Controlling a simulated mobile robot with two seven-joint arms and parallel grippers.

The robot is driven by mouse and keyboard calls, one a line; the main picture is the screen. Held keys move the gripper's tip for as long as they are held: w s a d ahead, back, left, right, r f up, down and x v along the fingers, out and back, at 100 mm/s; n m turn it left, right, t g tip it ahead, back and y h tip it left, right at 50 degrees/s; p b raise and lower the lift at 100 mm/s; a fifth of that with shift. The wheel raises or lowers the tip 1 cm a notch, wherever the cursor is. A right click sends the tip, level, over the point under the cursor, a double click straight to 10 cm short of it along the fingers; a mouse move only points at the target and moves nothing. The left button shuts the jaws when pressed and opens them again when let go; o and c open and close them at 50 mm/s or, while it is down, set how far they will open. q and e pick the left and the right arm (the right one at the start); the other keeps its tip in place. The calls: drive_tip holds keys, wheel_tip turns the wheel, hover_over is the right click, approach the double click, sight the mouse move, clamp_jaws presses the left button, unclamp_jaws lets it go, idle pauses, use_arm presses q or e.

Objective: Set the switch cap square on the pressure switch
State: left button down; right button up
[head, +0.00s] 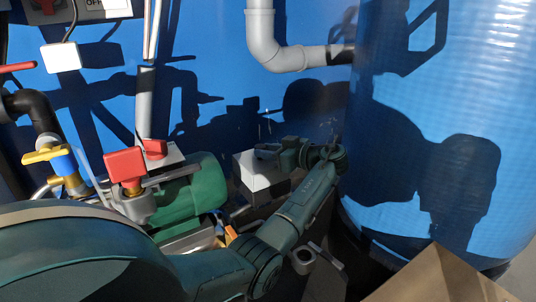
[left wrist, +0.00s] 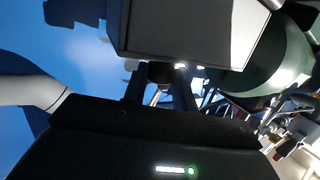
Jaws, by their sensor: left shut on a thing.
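A box-shaped cap, which I take to be the switch cap (head: 258,170), has a pale top and dark sides in the head view. It shows large and grey at the top of the left wrist view (left wrist: 185,30). My left gripper (head: 268,151) is shut on its far right edge. In the left wrist view the gripper's two dark fingers (left wrist: 160,75) reach the cap's near edge. A dark block lies just below the cap in the head view. I cannot tell whether it is the pressure switch, or whether the cap touches it. My right gripper is out of view.
A green motor or pump (head: 193,200) stands left of the cap. A red-handled valve (head: 125,165) is in front of it. A large blue tank (head: 450,130) stands at the right, and a grey pipe elbow (head: 268,45) is above. A cardboard box (head: 440,278) is at lower right.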

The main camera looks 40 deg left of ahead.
use_arm(q)
drive_tip(key=c, duration=1.1)
unclamp_jaws()
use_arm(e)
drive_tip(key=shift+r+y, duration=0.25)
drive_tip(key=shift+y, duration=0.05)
use_arm(q)
drive_tip(key=shift+r, duration=0.25)
drive_tip(key=p+v, duration=0.3)
drive_tip(key=v, duration=0.9)
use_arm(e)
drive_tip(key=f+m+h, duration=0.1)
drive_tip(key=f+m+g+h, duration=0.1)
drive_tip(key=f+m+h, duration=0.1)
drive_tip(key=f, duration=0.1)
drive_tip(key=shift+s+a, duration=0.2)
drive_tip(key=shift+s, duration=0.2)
